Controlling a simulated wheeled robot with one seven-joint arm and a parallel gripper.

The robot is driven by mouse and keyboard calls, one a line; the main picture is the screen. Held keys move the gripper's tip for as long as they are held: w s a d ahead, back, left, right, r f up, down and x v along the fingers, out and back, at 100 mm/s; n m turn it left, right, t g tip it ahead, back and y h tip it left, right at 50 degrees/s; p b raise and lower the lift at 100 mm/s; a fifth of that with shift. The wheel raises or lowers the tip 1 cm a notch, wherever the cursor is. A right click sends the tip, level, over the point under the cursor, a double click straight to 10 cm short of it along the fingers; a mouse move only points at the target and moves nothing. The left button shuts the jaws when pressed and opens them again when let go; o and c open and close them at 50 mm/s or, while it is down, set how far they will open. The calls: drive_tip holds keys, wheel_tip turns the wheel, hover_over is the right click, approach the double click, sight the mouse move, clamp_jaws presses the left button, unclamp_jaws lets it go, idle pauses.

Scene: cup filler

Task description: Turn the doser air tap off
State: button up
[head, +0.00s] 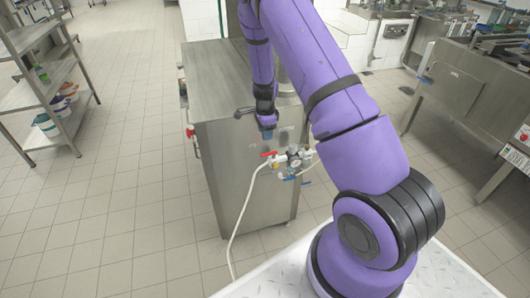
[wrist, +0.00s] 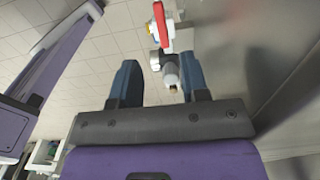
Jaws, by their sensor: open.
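A tap with a red lever (head: 268,154) sits on the fittings at the front side of the steel cabinet. Blue-handled taps (head: 289,177) sit just below and to its right. I cannot tell from the pictures which one is the doser air tap. My gripper (head: 267,133) points down just above the red lever. In the wrist view my gripper (wrist: 160,66) is open with nothing held. The red lever (wrist: 161,28) lies beyond the fingertips, apart from them. A metal fitting with a pale end (wrist: 171,78) shows between the fingers.
The steel cabinet (head: 225,145) stands close behind the taps, and its wall (wrist: 270,70) is on the right in the wrist view. A pale hose (head: 243,210) hangs from the fittings to the floor. A shelf rack (head: 45,70) stands far left. Tiled floor between is clear.

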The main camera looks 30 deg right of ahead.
sight(265, 154)
wheel_tip(265, 154, down, 10)
drive_tip(key=shift+f, duration=0.2)
idle(0.3)
clamp_jaws()
